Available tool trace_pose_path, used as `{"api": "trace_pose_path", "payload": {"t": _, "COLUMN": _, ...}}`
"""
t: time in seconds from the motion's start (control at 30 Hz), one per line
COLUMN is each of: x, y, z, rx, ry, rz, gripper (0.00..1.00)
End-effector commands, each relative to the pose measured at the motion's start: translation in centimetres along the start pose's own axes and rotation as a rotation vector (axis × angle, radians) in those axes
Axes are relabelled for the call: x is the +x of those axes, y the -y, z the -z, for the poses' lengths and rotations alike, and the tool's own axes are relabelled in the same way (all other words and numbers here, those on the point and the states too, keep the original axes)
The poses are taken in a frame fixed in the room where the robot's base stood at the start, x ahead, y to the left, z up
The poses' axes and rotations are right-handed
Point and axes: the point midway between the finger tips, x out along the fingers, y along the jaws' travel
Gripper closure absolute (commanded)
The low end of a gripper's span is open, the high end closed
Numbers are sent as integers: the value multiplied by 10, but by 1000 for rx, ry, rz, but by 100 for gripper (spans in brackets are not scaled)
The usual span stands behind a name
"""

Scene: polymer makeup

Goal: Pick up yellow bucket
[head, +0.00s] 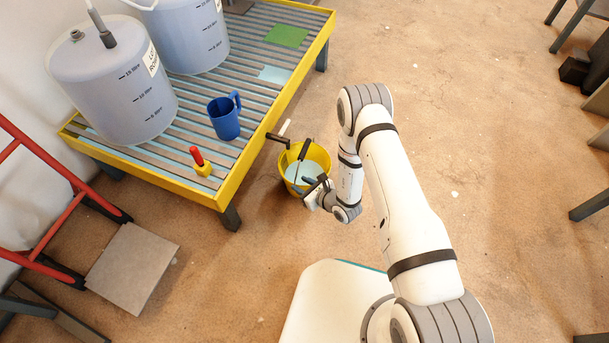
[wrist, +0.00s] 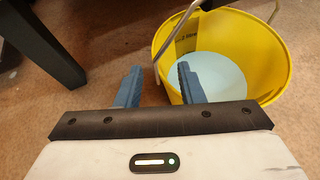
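The yellow bucket (head: 320,153) stands upright on the floor beside the yellow-framed platform. It holds a pale blue content. In the wrist view the bucket (wrist: 268,48) fills the upper right, with its thin metal handle (wrist: 187,28) crossing the rim. My gripper (head: 314,187) is at the bucket's near side in the head view. In the wrist view my gripper (wrist: 158,73) is open, with a gap between its blue-grey fingers. The left finger shows outside the bucket; the right finger overlaps the bucket's near left part. I cannot tell whether either finger touches it.
A dark tap (head: 278,138) juts over the bucket. A dark leg (wrist: 45,45) stands left in the wrist view. Floor to the right is mostly clear.

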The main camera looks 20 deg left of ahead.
Motion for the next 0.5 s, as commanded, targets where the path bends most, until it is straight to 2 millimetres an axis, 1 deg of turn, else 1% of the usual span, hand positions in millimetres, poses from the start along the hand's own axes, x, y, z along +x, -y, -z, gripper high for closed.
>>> {"api": "trace_pose_path", "payload": {"t": 0.03, "x": 8, "y": -1, "z": 2, "rx": -2, "ry": 1, "rz": -2, "gripper": 65}}
{"api": "trace_pose_path", "payload": {"t": 0.1, "x": 15, "y": -1, "z": 2, "rx": -1, "ry": 1, "rz": -2, "gripper": 65}}
{"api": "trace_pose_path", "payload": {"t": 0.27, "x": 27, "y": -2, "z": 3, "rx": -1, "ry": 1, "rz": -1, "gripper": 65}}
{"api": "trace_pose_path", "payload": {"t": 0.43, "x": 50, "y": -4, "z": 9, "rx": -2, "ry": 2, "rz": -3, "gripper": 65}}
{"api": "trace_pose_path", "payload": {"t": 0.5, "x": 61, "y": -4, "z": 8, "rx": -3, "ry": 3, "rz": -1, "gripper": 65}}
